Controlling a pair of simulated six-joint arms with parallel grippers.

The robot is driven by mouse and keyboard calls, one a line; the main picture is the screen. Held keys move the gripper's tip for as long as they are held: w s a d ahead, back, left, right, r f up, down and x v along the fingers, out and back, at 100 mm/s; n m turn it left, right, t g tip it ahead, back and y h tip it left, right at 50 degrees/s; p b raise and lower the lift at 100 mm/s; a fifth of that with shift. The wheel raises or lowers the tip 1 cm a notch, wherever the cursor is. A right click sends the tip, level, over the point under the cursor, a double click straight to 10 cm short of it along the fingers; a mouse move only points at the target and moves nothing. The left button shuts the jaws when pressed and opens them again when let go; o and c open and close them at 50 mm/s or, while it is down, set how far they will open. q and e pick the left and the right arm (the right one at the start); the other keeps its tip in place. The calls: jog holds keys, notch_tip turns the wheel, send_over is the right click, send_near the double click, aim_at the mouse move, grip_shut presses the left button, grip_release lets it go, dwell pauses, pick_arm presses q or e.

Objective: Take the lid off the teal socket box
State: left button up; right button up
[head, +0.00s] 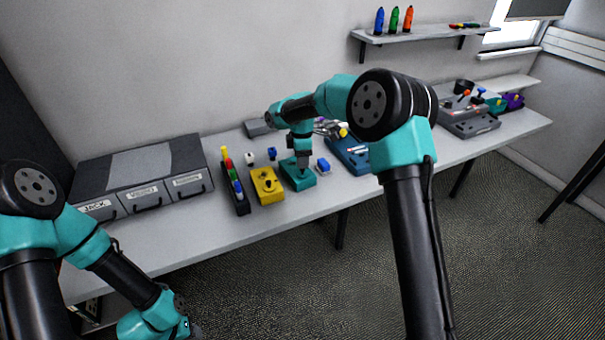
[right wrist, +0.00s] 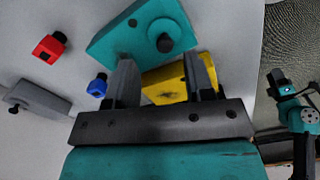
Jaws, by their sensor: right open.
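The teal socket box (head: 299,182) stands near the front of the table, right of the yellow box. In the right wrist view its teal top (right wrist: 125,42) carries a round dark knob and a smaller dark spot. I cannot make out a seam between lid and box. My right gripper (head: 304,166) points down over the teal box and partly hides it. In the right wrist view the right gripper (right wrist: 165,62) is open, its fingers apart with nothing held. The knob lies just beyond the fingertips. My left arm is at lower left; its fingers do not show.
The yellow box (head: 265,184) is close on the left, beside a dark rack (head: 236,192) of coloured pieces. A blue connector (head: 323,165) lies close on the right. A red connector (right wrist: 49,48) shows in the wrist view. Grey drawers (head: 140,178) fill the table's left.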

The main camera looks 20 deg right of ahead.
aim_at(303, 172)
jog(key=shift+s+f, duration=0.15)
jog(key=shift+f, duration=1)
jog(key=shift+s+f, duration=0.1)
jog(key=shift+f, duration=1.05)
jog(key=shift+c, duration=0.5)
grip_shut()
